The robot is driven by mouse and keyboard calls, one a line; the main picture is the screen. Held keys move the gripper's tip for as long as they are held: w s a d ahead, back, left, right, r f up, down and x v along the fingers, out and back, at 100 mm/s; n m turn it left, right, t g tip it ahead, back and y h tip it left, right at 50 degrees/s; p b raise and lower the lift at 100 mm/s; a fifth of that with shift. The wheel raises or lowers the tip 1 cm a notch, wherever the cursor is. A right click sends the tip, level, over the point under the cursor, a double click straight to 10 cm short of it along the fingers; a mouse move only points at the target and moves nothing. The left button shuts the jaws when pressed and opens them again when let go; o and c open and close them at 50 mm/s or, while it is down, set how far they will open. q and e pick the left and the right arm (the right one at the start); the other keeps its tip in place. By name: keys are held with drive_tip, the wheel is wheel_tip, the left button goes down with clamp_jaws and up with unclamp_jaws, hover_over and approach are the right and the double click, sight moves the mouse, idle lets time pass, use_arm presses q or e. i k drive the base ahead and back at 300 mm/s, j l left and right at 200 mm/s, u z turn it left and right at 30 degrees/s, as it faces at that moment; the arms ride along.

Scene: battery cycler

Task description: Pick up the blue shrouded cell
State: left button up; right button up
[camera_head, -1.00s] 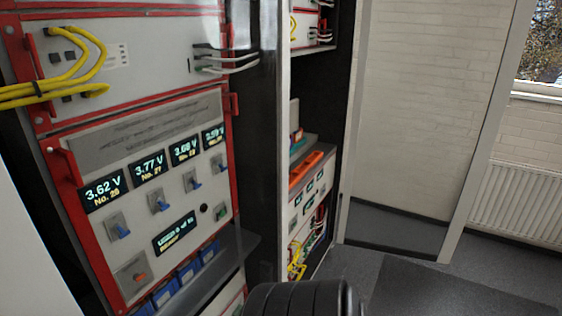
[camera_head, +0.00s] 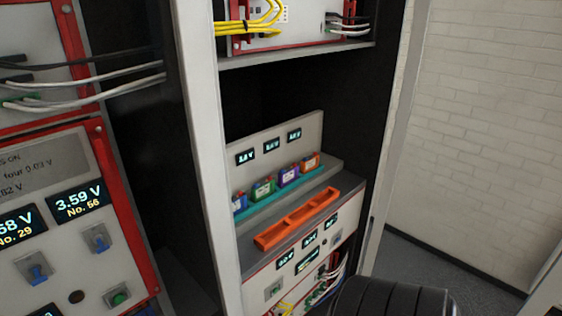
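Several small shrouded cells stand in a row on a teal strip on the shelf of the second rack. The blue cell (camera_head: 239,204) is at the left end, partly cut off by the pale rack post. To its right are a green cell (camera_head: 263,189), a purple cell (camera_head: 289,176) and an orange cell (camera_head: 310,162). Neither of my grippers is in view.
An empty orange tray (camera_head: 297,219) lies in front of the cells on the shelf. A pale rack post (camera_head: 213,150) stands to their left. The instrument panel (camera_head: 60,215) with displays and switches fills the left. White and yellow cables stick out nearby.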

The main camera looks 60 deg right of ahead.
sight(239, 202)
drive_tip(key=k+l, duration=0.1)
drive_tip(key=l, duration=0.5)
drive_tip(key=k+l, duration=0.1)
drive_tip(key=l, duration=0.55)
drive_tip(key=k+l+z, duration=0.1)
drive_tip(key=l, duration=1.1)
drive_tip(key=i+l, duration=0.1)
drive_tip(key=l, duration=0.25)
drive_tip(key=i+l, duration=0.1)
drive_tip(key=l, duration=0.25)
drive_tip(key=i+l+z, duration=0.1)
drive_tip(key=l, duration=0.25)
drive_tip(key=i+l, duration=0.15)
drive_tip(key=l, duration=0.15)
drive_tip(key=i+l, duration=0.1)
drive_tip(key=l, duration=0.25)
